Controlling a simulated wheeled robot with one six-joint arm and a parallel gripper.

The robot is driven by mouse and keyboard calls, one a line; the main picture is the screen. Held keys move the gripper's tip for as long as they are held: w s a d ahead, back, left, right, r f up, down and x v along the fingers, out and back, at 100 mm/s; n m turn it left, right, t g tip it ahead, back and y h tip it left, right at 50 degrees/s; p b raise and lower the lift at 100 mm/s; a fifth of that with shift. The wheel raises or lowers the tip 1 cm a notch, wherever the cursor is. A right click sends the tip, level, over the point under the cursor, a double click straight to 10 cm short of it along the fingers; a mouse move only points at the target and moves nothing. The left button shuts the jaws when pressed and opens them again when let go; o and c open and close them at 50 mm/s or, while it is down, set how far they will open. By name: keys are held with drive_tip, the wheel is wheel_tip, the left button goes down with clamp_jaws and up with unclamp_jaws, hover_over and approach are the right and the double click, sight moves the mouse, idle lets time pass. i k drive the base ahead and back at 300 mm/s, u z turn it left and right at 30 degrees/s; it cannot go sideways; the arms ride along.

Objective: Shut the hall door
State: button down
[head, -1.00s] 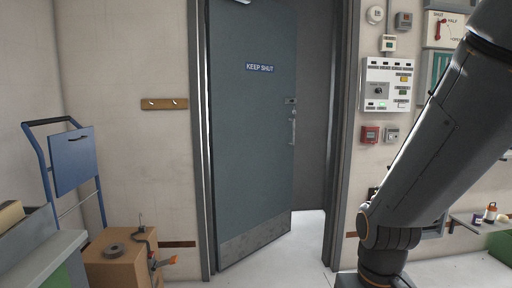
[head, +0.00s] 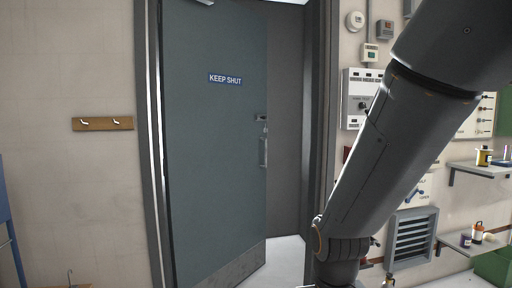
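The hall door (head: 212,160) is a grey-blue panel with a "KEEP SHUT" sign (head: 226,79) and a metal kick plate at its foot. It stands ajar, hinged on the left, with its free edge swung away from me into the space beyond. A gap with pale floor shows between that edge and the right side of the door frame (head: 318,120). A pull handle (head: 263,150) and a lock plate sit near the free edge. My arm crosses the right of the head view, and its gripper is out of view.
A wooden hook rail (head: 102,124) is on the wall left of the door. Right of it are a control panel (head: 357,98), a louvred vent (head: 411,236) and shelves (head: 470,243) with small items. A green crate (head: 494,266) stands at the lower right.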

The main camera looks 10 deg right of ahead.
sight(213, 53)
drive_tip(key=i, duration=1.75)
drive_tip(key=z, duration=0.05)
